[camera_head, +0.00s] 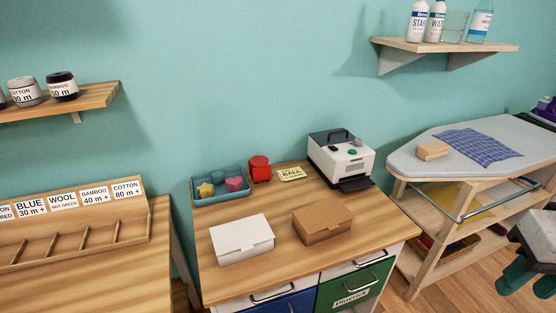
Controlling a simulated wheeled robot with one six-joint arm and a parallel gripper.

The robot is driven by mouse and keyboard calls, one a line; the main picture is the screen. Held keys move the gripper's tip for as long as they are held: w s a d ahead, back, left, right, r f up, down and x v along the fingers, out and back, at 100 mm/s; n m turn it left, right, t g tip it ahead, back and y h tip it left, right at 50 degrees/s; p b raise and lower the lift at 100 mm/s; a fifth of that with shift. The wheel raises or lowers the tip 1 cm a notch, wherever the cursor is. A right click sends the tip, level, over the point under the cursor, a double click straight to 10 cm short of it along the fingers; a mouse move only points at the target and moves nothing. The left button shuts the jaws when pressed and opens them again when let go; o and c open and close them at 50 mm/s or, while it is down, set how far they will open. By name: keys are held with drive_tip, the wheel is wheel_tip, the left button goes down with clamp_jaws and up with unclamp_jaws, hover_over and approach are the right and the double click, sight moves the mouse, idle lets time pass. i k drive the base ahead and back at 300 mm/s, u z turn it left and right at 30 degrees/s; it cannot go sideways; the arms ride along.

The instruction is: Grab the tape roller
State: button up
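I cannot make out a tape roller for certain. A small red rounded object (260,169) stands at the back of the middle wooden table, between a blue tray and a yellow card; it may be the tape roller, but it is too small to tell. My gripper (528,284) is at the lower right edge, with two dark teal fingers pointing down and apart. It looks open and empty. It is far to the right of the red object, in front of the ironing table.
The middle table (283,212) also holds a blue tray (222,194) with coloured shapes, a white box (242,239), a brown box (322,221), a "BALL" card (291,174) and a white-and-black machine (341,158). An ironing table (410,165) with blue cloth (478,147) stands right.

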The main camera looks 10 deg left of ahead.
sight(259, 170)
drive_tip(key=u, duration=0.35)
drive_tip(key=i, duration=0.85)
drive_tip(key=u, duration=0.65)
